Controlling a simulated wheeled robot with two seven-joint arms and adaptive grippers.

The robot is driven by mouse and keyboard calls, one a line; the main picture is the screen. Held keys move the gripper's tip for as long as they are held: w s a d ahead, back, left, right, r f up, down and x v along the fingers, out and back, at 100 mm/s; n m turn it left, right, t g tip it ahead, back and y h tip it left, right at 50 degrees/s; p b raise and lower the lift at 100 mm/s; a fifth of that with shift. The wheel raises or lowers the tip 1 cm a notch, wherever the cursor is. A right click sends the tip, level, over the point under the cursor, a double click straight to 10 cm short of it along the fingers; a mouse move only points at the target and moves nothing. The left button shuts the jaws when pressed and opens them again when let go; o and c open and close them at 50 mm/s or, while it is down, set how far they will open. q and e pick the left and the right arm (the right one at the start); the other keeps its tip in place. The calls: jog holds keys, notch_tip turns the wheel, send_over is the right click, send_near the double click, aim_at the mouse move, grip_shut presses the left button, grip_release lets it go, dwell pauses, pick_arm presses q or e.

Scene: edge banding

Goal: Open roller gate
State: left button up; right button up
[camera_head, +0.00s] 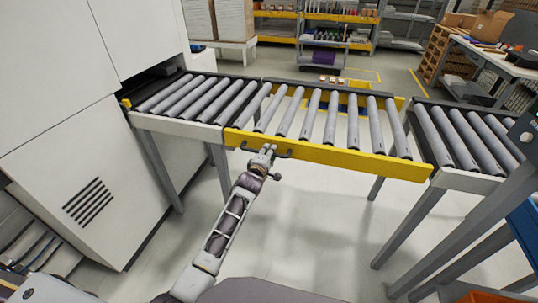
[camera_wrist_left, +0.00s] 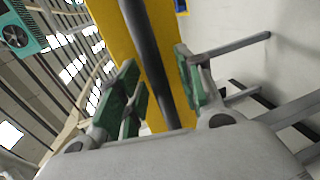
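The roller gate is a yellow-framed section (camera_head: 340,158) with several grey rollers, lying level between two white-framed conveyor sections in the head view. A dark handle bar (camera_head: 285,155) sits on its front face near the left end. My left gripper (camera_head: 264,154) is at this handle. In the left wrist view, my green-padded fingers (camera_wrist_left: 160,90) stand apart on either side of the dark handle bar (camera_wrist_left: 146,50), with visible gaps, and the yellow frame (camera_wrist_left: 108,30) is behind. My right gripper is not in view.
A white cabinet (camera_head: 75,130) stands at the left, where the left conveyor (camera_head: 180,125) enters it. The right conveyor (camera_head: 465,181) stands on grey legs. The floor (camera_head: 310,215) in front of and under the gate is clear. Shelves (camera_head: 320,30) stand far behind.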

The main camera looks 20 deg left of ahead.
pick_arm(q)
jog(key=shift+w, duration=0.1)
grip_shut()
dwell(0.3)
jog(key=shift+r, duration=0.15)
